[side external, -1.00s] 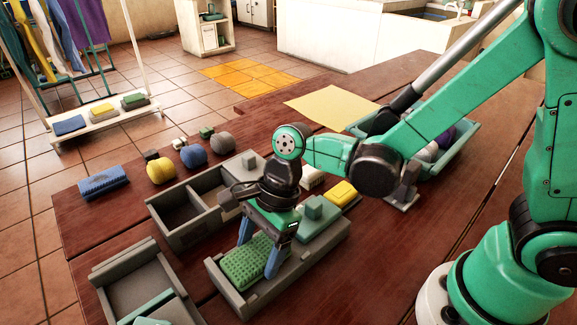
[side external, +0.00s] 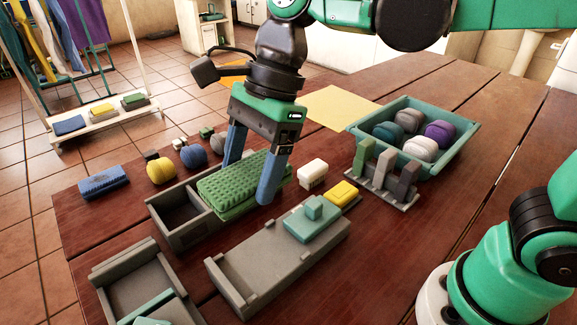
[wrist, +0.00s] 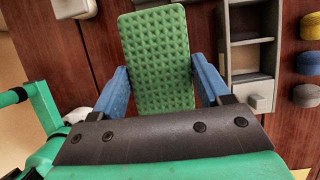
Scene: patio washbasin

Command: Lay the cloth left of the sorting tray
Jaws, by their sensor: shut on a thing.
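My gripper (side external: 248,182) is shut on a green, waffle-textured folded cloth (side external: 225,192), with one blue finger at each long side. The cloth is held raised and roughly level. In the side view it covers the right part of the grey compartment tray, likely the sorting tray (side external: 190,236). In the wrist view, the cloth (wrist: 157,50) lies between the fingers of my gripper (wrist: 160,78). There the tray (wrist: 226,45) appears to the right of the cloth, with a gap between them. The exact height of the cloth is unclear.
A long grey holder (side external: 240,270) with a teal block (side external: 312,222) stands in front. A teal bin (side external: 455,155) of rolls and an upright rack (side external: 382,190) stand right.

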